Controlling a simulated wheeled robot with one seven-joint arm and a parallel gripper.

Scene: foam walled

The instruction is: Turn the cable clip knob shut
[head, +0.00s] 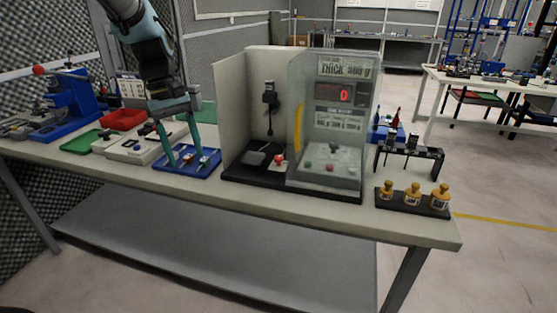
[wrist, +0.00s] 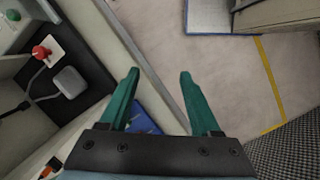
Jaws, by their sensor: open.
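My gripper (head: 187,160) points down over the blue tray (head: 211,171), left of the walled test station. Its teal fingers are apart with nothing between them; they also show in the wrist view (wrist: 160,80). I cannot tell for certain which part is the cable clip knob. A red knob (head: 279,160) sits on the station's black base (head: 246,177), right of a flat grey block (head: 255,158). In the wrist view the red knob (wrist: 41,52) is on a white plate, beside the grey block (wrist: 69,82) and its cable. A dark device (head: 270,93) with a hanging cable is on the back wall.
A clear-fronted display box (head: 334,110) stands right of the black base. Brass-coloured weights (head: 412,195) stand at the right table end. A red bin (head: 123,119), a green tray (head: 81,142) and a blue vise (head: 70,110) stand on the left. The table's front strip is clear.

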